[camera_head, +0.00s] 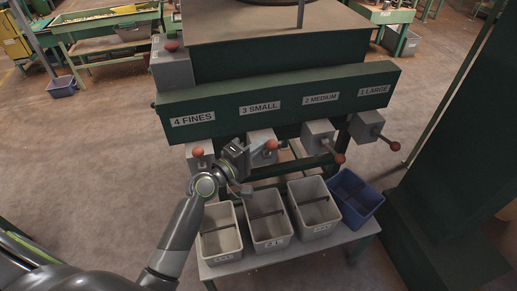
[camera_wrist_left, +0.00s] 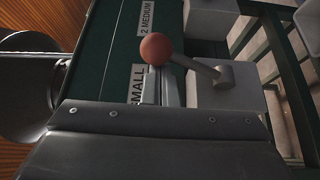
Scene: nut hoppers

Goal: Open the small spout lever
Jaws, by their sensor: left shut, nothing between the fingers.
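The small spout lever has a red ball knob (camera_head: 271,145) on the grey spout box (camera_head: 261,160) below the "3 SMALL" label (camera_head: 260,107). In the left wrist view its knob (camera_wrist_left: 156,48) is just beyond my fingertips, and its grey rod runs right to a pivot (camera_wrist_left: 225,74) on the box. My left gripper (camera_head: 246,152) is just left of the knob in the head view. In the wrist view its fingers (camera_wrist_left: 160,88) are together and empty, apart from or barely touching the knob; I cannot tell which. My right gripper is not in view.
Other red-knobbed levers are at the fines (camera_head: 198,152), medium (camera_head: 340,158) and large (camera_head: 395,146) spouts. Grey bins (camera_head: 268,220) and a blue bin (camera_head: 355,198) stand on a low bench (camera_head: 290,250) below. A green post (camera_head: 440,160) rises on the right.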

